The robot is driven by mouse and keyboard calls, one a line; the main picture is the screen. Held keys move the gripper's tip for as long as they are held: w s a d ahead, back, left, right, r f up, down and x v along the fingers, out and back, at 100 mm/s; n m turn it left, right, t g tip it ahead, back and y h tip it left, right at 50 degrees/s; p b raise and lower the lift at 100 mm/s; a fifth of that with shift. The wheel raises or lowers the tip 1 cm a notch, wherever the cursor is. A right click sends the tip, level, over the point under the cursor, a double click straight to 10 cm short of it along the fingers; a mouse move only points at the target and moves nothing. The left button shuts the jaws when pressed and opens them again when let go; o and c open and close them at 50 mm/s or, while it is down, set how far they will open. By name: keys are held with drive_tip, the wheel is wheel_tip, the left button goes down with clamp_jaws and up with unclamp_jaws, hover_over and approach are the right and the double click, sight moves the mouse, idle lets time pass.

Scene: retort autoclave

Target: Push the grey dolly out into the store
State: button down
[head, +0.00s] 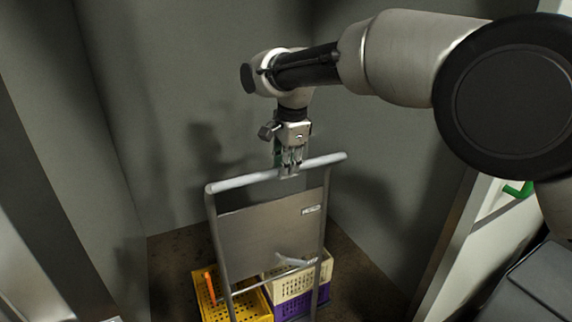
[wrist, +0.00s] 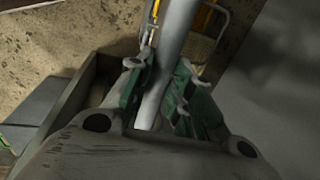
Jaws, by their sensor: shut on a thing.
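The grey dolly (head: 267,238) stands upright in a narrow grey-walled space, its metal back panel facing me and a tubular handle bar across its top. My gripper (head: 289,168) reaches down from above and is shut on the handle bar, right of its middle. In the wrist view the bar (wrist: 174,62) runs between the two green-padded fingers of my gripper (wrist: 163,85). The dolly's base and wheels are hidden in the head view.
A yellow crate (head: 243,308), a cream crate (head: 296,283) and a purple crate (head: 318,297) show low behind the dolly frame. Grey walls (head: 215,60) close in at the back and sides. A pale door edge with a green handle (head: 517,190) is at the right.

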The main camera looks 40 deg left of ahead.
drive_tip(key=shift+w+a+r, duration=0.15)
drive_tip(key=shift+r, duration=0.05)
drive_tip(key=c, duration=1.3)
unclamp_jaws()
drive_tip(key=shift+a+f, duration=0.1)
drive_tip(key=r, duration=0.4)
drive_tip(key=d+r, duration=0.1)
drive_tip(key=r, duration=0.2)
drive_tip(key=s+d+r, duration=0.1)
drive_tip(key=r, duration=0.3)
drive_tip(key=shift+d+r, duration=0.15)
drive_tip(key=shift+r, duration=0.2)
